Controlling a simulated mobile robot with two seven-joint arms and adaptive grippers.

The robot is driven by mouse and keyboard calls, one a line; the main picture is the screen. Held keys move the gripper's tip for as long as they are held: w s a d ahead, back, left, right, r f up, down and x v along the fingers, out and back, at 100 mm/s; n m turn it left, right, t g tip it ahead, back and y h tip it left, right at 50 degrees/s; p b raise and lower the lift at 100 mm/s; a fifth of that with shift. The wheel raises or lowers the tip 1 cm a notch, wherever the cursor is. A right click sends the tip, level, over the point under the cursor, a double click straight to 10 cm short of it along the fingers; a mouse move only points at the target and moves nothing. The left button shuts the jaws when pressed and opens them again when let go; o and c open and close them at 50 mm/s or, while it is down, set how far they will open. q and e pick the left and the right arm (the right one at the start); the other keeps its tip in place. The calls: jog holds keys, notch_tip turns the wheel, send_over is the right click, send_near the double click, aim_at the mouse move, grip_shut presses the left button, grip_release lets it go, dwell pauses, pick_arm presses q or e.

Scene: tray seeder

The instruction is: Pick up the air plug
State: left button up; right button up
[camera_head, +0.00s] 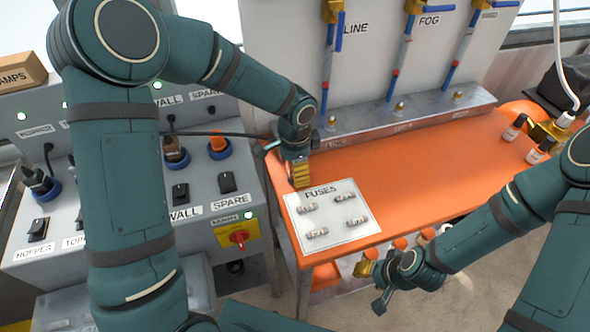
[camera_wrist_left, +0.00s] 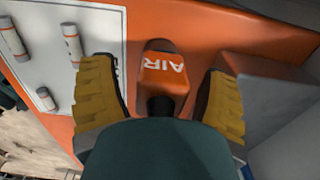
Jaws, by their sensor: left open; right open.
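The air plug (camera_wrist_left: 165,72) is orange with white "AIR" lettering and shows in the left wrist view. A dark part of it extends toward my gripper. It sits between the two yellow fingers of my left gripper (camera_wrist_left: 165,98), with a gap on either side. In the head view my left gripper (camera_head: 300,174) points down at the left end of the orange bench, just behind the fuses card, and the plug is hidden there. My right gripper (camera_head: 378,268) is open, low in front of the bench's front edge.
The white fuses card (camera_head: 313,238) with several fuses lies on the orange bench (camera_head: 420,170). A metal manifold (camera_head: 400,112) with valves and pipes stands behind. A grey socket panel (camera_head: 190,195) is to the left. Small bottles (camera_head: 540,150) stand at the right. The bench middle is clear.

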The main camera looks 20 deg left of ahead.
pick_arm(q)
jog(key=shift+r, duration=0.1)
grip_shut()
notch_tip(320, 180, up, 10)
jog(key=shift+f+p, duration=0.2)
jog(key=shift+p, duration=1.05)
notch_tip(320, 180, up, 8)
jog(key=p, duration=0.6)
jog(key=shift+r, duration=0.15)
pick_arm(e)
notch_tip(320, 180, up, 9)
jog(key=w, duration=0.1)
jog(key=shift+w+d+t, duration=0.2)
jog(key=shift+w+t, duration=0.1)
